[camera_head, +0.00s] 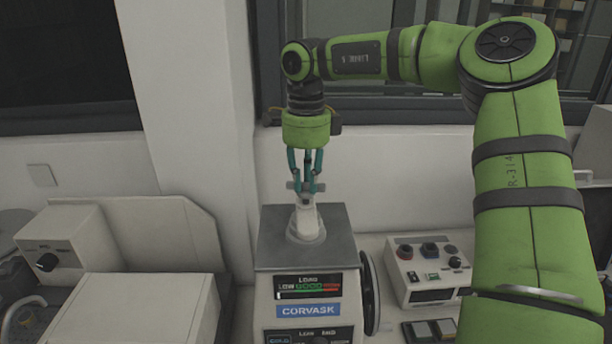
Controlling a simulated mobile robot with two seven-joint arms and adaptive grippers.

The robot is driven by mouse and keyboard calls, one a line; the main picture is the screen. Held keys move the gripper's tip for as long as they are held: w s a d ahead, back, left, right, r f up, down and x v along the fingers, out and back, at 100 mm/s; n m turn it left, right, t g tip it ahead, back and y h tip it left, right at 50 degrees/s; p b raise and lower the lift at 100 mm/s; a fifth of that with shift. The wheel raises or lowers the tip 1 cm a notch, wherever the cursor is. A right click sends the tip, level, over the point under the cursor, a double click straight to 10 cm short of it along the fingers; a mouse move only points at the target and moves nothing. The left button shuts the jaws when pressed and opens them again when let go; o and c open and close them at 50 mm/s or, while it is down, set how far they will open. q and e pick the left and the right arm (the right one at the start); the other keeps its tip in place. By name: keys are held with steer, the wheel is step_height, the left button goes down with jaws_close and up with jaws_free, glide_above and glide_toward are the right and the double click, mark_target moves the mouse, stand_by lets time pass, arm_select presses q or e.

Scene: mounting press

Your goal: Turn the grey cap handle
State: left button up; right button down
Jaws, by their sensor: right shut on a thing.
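The mounting press (310,276) stands in the middle of the bench, with a grey top plate and a lit load display on its front. A pale round cap rises from the top plate, and the grey cap handle (292,186) is a short bar across its top. My right gripper (306,187) points straight down over the cap, its teal fingers closed around the handle. The fingers hide the middle of the handle. My left gripper is not in view.
A beige machine (130,240) with a dark knob stands at the left. A wall pillar (190,120) and dark windows are behind. My green right arm crosses the right side.

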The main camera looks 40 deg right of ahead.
mark_target(305, 184)
steer(key=shift+s+f+n, duration=0.1)
steer(key=shift+n, duration=0.4)
stand_by(0.3)
steer(key=c, duration=1.1)
jaws_free()
steer(key=shift+c, duration=0.2)
steer(key=shift+r, duration=0.4)
step_height(305, 184, up, 11)
steer(key=shift+r, duration=0.1)
